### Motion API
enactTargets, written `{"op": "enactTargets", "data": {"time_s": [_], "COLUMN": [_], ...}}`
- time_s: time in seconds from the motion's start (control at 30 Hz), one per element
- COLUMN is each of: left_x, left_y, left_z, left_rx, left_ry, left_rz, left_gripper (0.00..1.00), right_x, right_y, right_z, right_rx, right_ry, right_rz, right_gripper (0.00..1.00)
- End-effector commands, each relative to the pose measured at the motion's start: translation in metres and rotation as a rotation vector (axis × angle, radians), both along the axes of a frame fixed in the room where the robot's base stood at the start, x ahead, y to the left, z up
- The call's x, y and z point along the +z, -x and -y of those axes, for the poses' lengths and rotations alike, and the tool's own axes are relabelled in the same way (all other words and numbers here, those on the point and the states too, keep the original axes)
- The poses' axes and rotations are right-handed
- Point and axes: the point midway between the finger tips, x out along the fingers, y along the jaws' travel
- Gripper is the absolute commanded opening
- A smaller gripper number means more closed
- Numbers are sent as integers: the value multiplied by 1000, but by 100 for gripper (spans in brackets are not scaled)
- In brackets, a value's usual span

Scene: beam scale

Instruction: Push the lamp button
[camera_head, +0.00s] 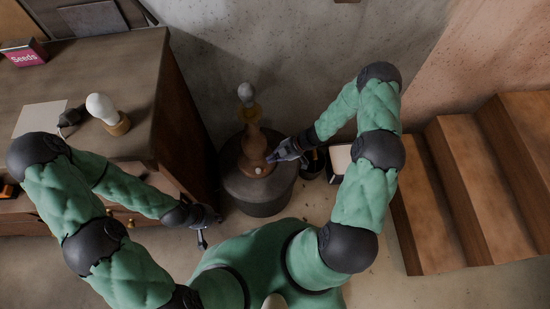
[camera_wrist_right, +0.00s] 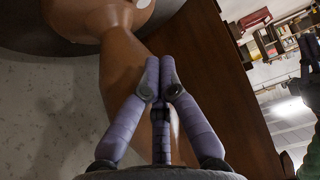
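The lamp (camera_head: 254,142) has a brown turned body, a yellowish collar and a pale bulb, and stands upright on a dark round stool. A small pale button (camera_head: 258,170) shows low on its body; a white disc on the brown surface also shows in the right wrist view (camera_wrist_right: 143,3). My right gripper (camera_head: 270,158) is beside the lamp's lower body, just right of and above the button in the head view. In the wrist view its fingertips (camera_wrist_right: 158,68) are together and empty; contact with the lamp cannot be told. My left gripper (camera_head: 207,234) hangs by the cabinet, away from the lamp.
The stool (camera_head: 262,198) bears the lamp. A wooden cabinet (camera_head: 140,62) at left carries a white bulb on a wooden base (camera_head: 103,110) and a red Seeds box (camera_head: 25,54). Wooden steps (camera_head: 460,185) stand at right. Dark containers (camera_head: 311,163) sit beside the stool.

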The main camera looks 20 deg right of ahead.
Motion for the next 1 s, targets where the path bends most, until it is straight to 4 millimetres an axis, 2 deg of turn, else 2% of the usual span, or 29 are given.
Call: {"op": "enactTargets", "data": {"time_s": [0.03, 0.33, 0.43, 0.6, 1.0], "left_x": [-8, -30, -38, -45, -46], "left_y": [0, 0, 0, 0, 0], "left_z": [0, 0, 0, 0, 0], "left_rx": [0, 0, 0, 0, 0], "left_ry": [0, 0, 0, 0, 0], "left_rz": [0, 0, 0, 0, 0], "left_gripper": [0, 0, 0, 0, 0], "right_x": [-11, -50, -66, -80, -84], "right_y": [-2, -12, -12, -13, -13], "right_z": [-8, -45, -43, -42, -42], "right_rx": [4, 3, -1, 0, 0], "right_ry": [0, 0, 1, 1, 1], "right_rz": [-1, 0, -1, 1, 1], "right_gripper": [0, 0, 0, 0, 0]}}
